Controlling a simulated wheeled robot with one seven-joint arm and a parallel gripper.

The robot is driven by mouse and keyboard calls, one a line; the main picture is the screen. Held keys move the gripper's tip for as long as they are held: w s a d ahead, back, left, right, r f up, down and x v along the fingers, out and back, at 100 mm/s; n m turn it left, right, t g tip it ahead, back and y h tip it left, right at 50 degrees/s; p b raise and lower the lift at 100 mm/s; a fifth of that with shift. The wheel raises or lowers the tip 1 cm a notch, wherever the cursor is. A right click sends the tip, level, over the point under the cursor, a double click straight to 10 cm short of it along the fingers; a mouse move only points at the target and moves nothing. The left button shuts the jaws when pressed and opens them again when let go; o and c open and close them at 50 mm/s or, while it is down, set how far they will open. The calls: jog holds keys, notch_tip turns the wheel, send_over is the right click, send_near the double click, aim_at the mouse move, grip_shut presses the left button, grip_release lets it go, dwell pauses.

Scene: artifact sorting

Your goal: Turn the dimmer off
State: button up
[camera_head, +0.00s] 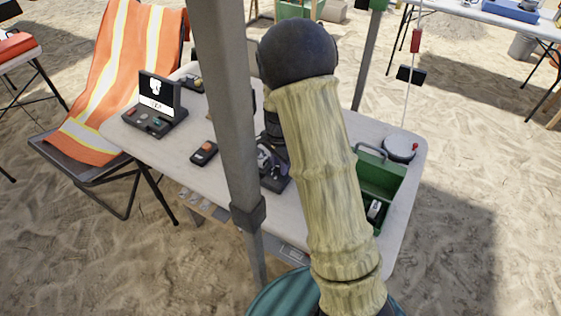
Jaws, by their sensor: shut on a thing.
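A small dark device (276,182), which looks like the dimmer, sits on the pale table (200,185) behind the grey pole. My gripper (266,163) points down at it, partly hidden by the pole and my own thick, bark-textured arm. Its fingers are shut at the top of the device. The exact grip and the dimmer's setting are too small and covered to tell.
The grey pole (228,110) stands close in front. A black console with a lit screen (157,98) and a handheld device (204,153) are on the table's left. An open green box (381,180) and a round grey canister (399,148) are on the right.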

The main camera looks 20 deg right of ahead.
jog(key=n+p, duration=0.1)
jog(key=n, duration=0.3)
jog(key=shift+r+p, duration=0.15)
jog(key=shift+p, duration=0.2)
jog(key=n+p, duration=0.1)
jog(key=n, duration=0.3)
jog(key=shift+n+p, duration=0.35)
jog(key=shift+n, duration=0.05)
jog(key=n+p, duration=0.1)
jog(key=n, duration=0.3)
jog(key=shift+w+p, duration=0.1)
jog(key=shift+p, duration=0.2)
jog(key=shift+n+p, duration=0.55)
jog(key=shift+n, duration=1.25)
jog(key=o, duration=1)
